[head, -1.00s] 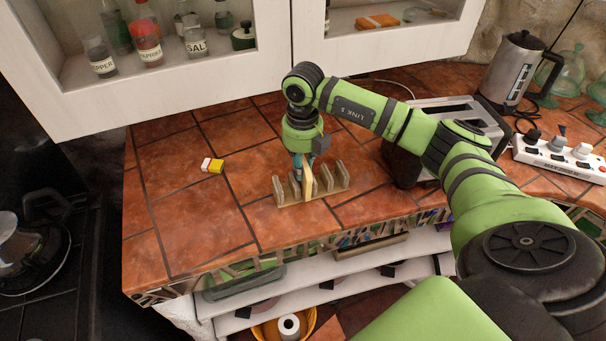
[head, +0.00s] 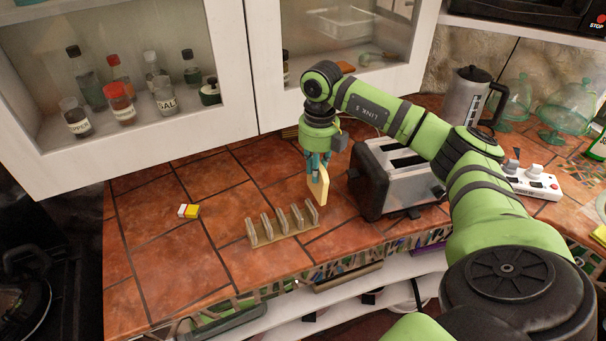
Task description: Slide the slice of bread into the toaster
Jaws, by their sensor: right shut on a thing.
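My right gripper (head: 318,160) is shut on a pale yellow slice of bread (head: 318,186), which hangs upright beneath it. The slice is apart from the wooden toast rack (head: 256,238), to the right of its slots. The toaster (head: 405,196), silver with dark ends, stands on the counter to the right of the slice. Its two dark top slots show, partly behind my right arm. The slice is left of the toaster and not over the slots. My left gripper is not in view.
A small yellow and white box (head: 188,211) lies on the tiled counter (head: 150,260) at left. White glass-door cabinets (head: 120,150) overhang the back.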

